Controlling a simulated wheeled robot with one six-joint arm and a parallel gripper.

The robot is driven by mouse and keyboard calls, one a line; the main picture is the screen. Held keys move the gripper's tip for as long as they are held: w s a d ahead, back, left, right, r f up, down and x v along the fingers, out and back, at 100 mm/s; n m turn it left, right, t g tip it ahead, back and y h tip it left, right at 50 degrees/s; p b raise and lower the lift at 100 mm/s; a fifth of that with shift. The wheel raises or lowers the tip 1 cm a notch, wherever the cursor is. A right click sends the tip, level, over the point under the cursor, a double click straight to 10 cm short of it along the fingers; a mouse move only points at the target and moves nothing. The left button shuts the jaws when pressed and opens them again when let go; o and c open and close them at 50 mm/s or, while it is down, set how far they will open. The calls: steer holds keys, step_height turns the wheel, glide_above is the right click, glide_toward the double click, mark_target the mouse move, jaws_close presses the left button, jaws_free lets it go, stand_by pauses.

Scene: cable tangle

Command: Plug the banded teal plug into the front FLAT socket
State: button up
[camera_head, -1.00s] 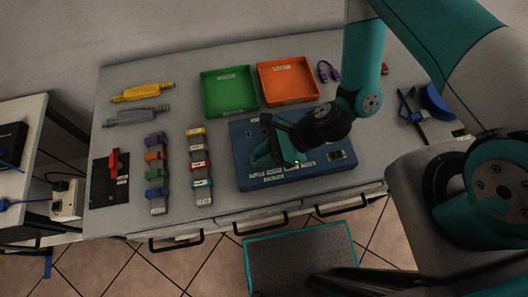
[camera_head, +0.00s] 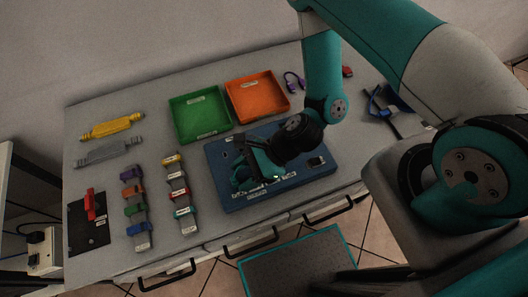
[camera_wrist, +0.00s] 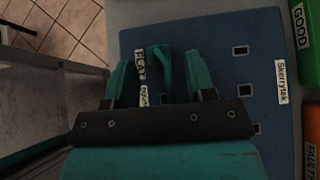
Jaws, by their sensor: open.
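The blue socket panel (camera_head: 310,180) lies near the table's front edge, and its sockets show in the wrist view (camera_wrist: 268,60). A FLAT label (camera_wrist: 140,66) is beside my left finger in the wrist view. My gripper (camera_wrist: 157,60) is open above the panel; it also shows in the head view (camera_head: 248,174). A teal forked piece (camera_wrist: 162,62) shows between the fingers, apart from both. It may be the teal plug, but I cannot make out a band. The socket by the FLAT label is mostly hidden by my gripper.
A green tray (camera_head: 174,118) and an orange tray (camera_head: 232,98) stand behind the panel. Two strips of coloured pieces (camera_head: 136,200) (camera_head: 178,190), a black plate with a red part (camera_head: 90,206), and yellow (camera_head: 112,126) and grey (camera_head: 108,152) pieces lie left. A purple cable (camera_head: 293,82) lies at the back.

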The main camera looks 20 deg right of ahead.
steer(key=shift+w+d+r, duration=0.1)
steer(key=shift+d+r, duration=0.2)
steer(key=shift+d, duration=0.15)
steer(key=p+v, duration=0.2)
steer(key=v, duration=1.4)
steer(key=shift+r, duration=0.15)
steer(key=s+a+r+n+h+b, duration=0.2)
steer(key=r+n+h, duration=0.1)
steer(key=r+n, duration=0.8)
steer(key=s+a+r+n+h+b, duration=0.2)
steer(key=r+n+h, duration=0.1)
steer(key=r+n, duration=0.8)
steer(key=n, duration=0.2)
steer(key=shift+s+r+n, duration=0.35)
steer(key=shift+r+n, duration=0.05)
